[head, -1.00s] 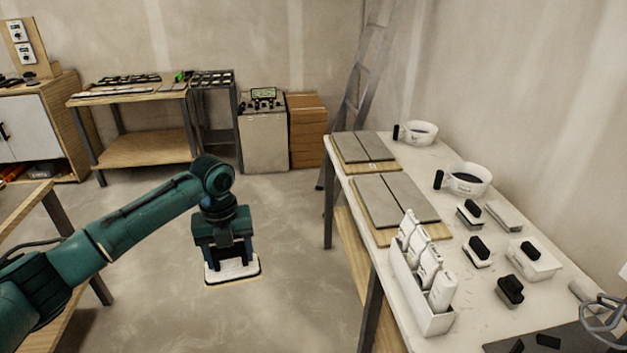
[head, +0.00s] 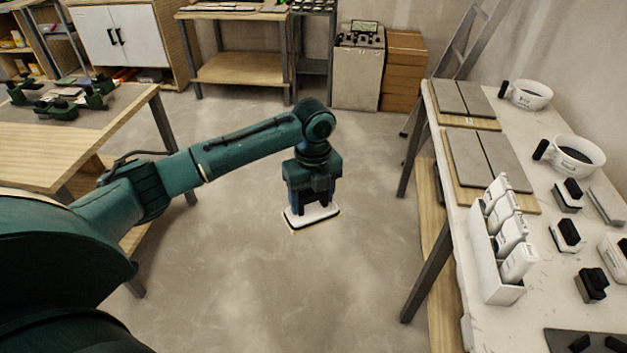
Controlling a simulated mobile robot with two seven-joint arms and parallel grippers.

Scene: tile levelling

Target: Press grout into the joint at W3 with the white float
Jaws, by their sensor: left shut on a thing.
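My left gripper (head: 312,205) is shut on the white float (head: 313,217), a flat white block with a dark edge. It holds the float over the bare floor, between the two tables and clear of both. Two boards with grey tiles lie on the white table at the right: a near one (head: 480,165) and a far one (head: 456,98). Each shows a dark joint between its tiles. I cannot read which one is W3. My right gripper is not in view.
The white table (head: 540,262) carries a white rack (head: 497,255) of bottles, two handled tubs (head: 574,155) and several black-handled blocks. A wooden table (head: 60,145) with dark green items stands at the left. A ladder (head: 468,45) leans behind. The floor between is free.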

